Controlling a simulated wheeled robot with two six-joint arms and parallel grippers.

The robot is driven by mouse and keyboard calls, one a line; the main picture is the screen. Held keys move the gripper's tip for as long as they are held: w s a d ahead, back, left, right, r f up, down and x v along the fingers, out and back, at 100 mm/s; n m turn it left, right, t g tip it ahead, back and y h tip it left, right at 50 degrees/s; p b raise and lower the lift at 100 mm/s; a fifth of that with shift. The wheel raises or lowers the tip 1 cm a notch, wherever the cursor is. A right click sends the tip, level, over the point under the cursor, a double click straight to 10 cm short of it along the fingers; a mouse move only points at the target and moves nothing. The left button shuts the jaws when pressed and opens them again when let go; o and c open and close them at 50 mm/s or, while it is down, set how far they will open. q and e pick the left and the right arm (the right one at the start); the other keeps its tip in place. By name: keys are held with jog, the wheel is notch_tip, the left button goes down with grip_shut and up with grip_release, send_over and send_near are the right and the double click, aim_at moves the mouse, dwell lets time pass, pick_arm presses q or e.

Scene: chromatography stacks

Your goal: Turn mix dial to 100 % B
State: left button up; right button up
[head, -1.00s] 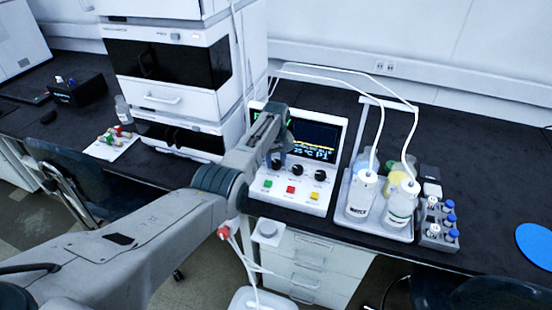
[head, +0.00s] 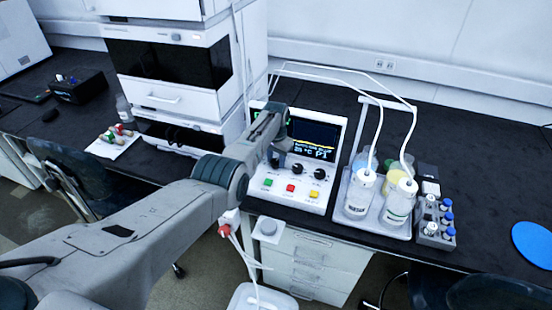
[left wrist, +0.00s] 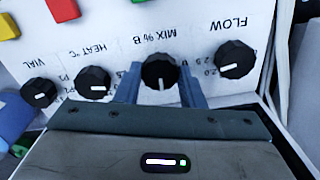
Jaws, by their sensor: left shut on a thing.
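The control panel (head: 260,196) stands on the bench with a lit screen, a row of black dials and coloured buttons. In the left wrist view the panel is upside down. There the MIX % B dial (left wrist: 160,71) sits between the two blue-grey fingers of my left gripper (left wrist: 158,88), which are shut on its sides. Its white pointer line points down in that view, toward the gripper body. In the head view my left gripper (head: 278,159) reaches the dial row and hides much of the dial and the FLOW dial. My right gripper is not in view.
The FLOW dial (left wrist: 235,60) and HEAT dial (left wrist: 94,83) flank the held dial closely; the VIAL dial (left wrist: 39,92) is farther left. Right of the panel are a tray with bottles (head: 361,192) and a vial rack (head: 434,240). A stacked instrument (head: 168,65) rises left.

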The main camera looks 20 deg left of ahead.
aim_at(276, 161)
pick_arm(q)
jog(key=m, duration=0.4)
jog(key=shift+m, duration=0.3)
jog(key=m, duration=0.3)
jog(key=shift+m, duration=0.3)
jog(key=m, duration=0.7)
jog(key=shift+p, duration=0.3)
jog(key=o, duration=1)
notch_tip(276, 161, up, 4)
jog(key=shift+w+f+p, duration=0.1)
jog(key=shift+f+p, duration=0.15)
jog(key=shift+p, duration=0.3)
notch_tip(276, 161, up, 7)
jog(key=shift+r+b, duration=0.1)
jog(key=shift+b, duration=0.3)
